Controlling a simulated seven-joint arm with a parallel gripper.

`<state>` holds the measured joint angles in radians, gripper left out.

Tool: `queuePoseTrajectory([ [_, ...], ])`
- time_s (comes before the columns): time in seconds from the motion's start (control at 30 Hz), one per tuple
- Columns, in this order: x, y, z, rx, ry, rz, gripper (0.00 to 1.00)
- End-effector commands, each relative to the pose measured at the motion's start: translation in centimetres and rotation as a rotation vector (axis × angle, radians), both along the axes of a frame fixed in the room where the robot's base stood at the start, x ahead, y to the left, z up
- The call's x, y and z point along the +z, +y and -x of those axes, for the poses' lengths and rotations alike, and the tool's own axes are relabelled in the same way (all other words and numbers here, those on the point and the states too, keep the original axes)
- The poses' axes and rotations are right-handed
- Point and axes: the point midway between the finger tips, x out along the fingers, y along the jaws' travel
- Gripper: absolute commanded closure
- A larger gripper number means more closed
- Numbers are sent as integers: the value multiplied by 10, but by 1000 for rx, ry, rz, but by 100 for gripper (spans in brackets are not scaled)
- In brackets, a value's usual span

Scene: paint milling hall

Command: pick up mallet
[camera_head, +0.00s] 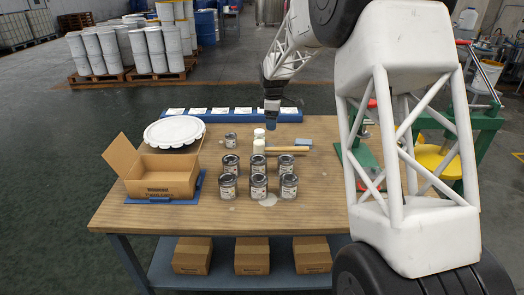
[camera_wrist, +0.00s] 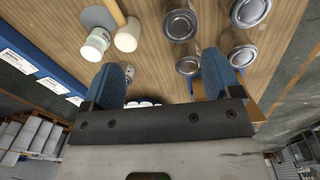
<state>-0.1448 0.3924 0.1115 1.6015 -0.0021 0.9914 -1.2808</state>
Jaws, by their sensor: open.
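The mallet has a pale cylindrical head (camera_head: 259,147) and a wooden handle (camera_head: 287,150) that reaches right across the workbench, behind the cans. In the wrist view, the mallet head (camera_wrist: 127,36) stands at upper left, and part of the handle runs up out of the frame. My gripper (camera_head: 271,122) points down above the bench, near the mallet and behind its head in the head view. In the wrist view, my gripper (camera_wrist: 164,76) is open, with its blue fingers wide apart and nothing held. The mallet lies outside the gap between the fingers.
A white-lidded jar (camera_head: 259,133) stands close beside the mallet head. Several paint cans (camera_head: 258,187) stand in front. A grey flat object (camera_head: 304,142) lies near the handle. An open carton (camera_head: 160,180) and white lid (camera_head: 174,130) are left. A green-framed machine (camera_head: 436,125) stands right.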

Motion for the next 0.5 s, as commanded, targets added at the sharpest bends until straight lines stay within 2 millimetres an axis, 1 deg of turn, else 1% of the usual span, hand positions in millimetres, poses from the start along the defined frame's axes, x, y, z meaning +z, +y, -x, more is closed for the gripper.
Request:
queuePoseTrajectory([
  [0.03,-11,5,-11,25,6,1,16],
  [0.17,-34,16,-36,98,14,5,16],
  [0.2,-42,19,-43,120,18,6,16],
  [0.4,-79,37,-77,231,30,10,16],
  [0.5,-96,44,-91,277,36,11,16],
])
